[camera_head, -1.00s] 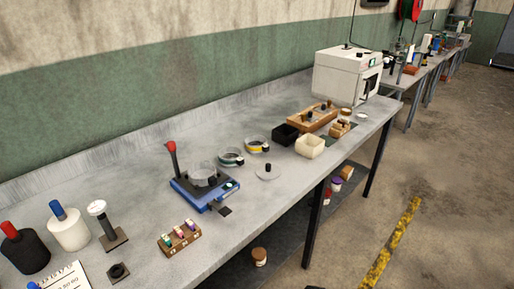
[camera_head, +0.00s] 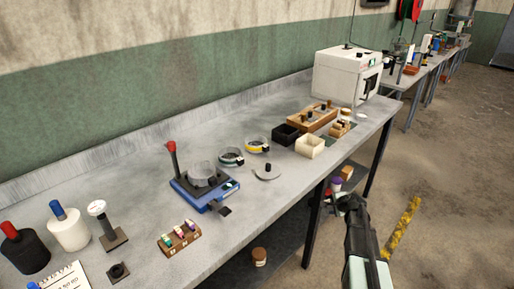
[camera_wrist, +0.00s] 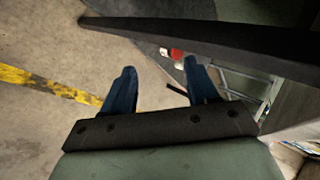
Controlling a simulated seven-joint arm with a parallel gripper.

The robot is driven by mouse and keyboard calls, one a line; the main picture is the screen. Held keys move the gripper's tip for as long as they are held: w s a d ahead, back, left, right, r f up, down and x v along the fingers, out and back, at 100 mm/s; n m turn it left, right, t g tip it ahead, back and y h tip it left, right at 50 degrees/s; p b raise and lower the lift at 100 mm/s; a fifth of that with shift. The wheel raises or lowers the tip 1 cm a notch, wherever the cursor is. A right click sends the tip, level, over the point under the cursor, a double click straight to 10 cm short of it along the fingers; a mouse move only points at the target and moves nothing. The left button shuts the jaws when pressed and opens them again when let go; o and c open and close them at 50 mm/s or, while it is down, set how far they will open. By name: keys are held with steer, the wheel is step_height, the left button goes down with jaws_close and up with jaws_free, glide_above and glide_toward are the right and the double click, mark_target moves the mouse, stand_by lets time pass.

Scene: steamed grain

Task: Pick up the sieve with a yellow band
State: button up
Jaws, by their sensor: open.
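The sieve with a yellow band (camera_head: 257,149) is a round, low, clear-looking ring standing on the grey bench, right of a similar sieve with a dark or greenish band (camera_head: 231,160). My gripper (camera_head: 347,203) is off the bench's front edge at the lower right, apart from both sieves. In the wrist view my gripper (camera_wrist: 159,88) shows two blue fingers spread apart with nothing between them. The wrist view shows the floor and a dark bench edge, and no sieve.
A blue device with a red-knobbed lever (camera_head: 203,190) stands left of the sieves. A round lid with a black knob (camera_head: 267,173) lies in front. A black box (camera_head: 286,135), a cream box (camera_head: 310,146) and a wooden rack (camera_head: 313,119) stand to the right. Free bench lies in front.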

steer(key=w+d+r+m+t+h, duration=0.1)
steer(key=w+d+r+m+t, duration=0.1)
steer(key=w+d+r, duration=0.35)
steer(key=w+d+r+m+t, duration=0.1)
steer(key=w+d+r, duration=0.1)
steer(key=r, duration=0.7)
steer(key=w+d+r+m+t+h, duration=0.1)
steer(key=w+d+r+m+t, duration=0.2)
steer(key=r, duration=0.4)
steer(key=w+r+n+g+y, duration=0.1)
steer(key=w+r, duration=0.4)
steer(key=r, duration=0.2)
steer(key=n+g, duration=1.1)
steer(key=g, duration=0.3)
glide_toward(265, 146)
steer(key=f, duration=0.3)
steer(key=shift+s+a+f+h, duration=0.1)
steer(key=shift+s+a+h, duration=0.1)
steer(key=shift+s+h, duration=0.1)
steer(key=shift+w+f, duration=0.2)
steer(key=shift+f, duration=2.85)
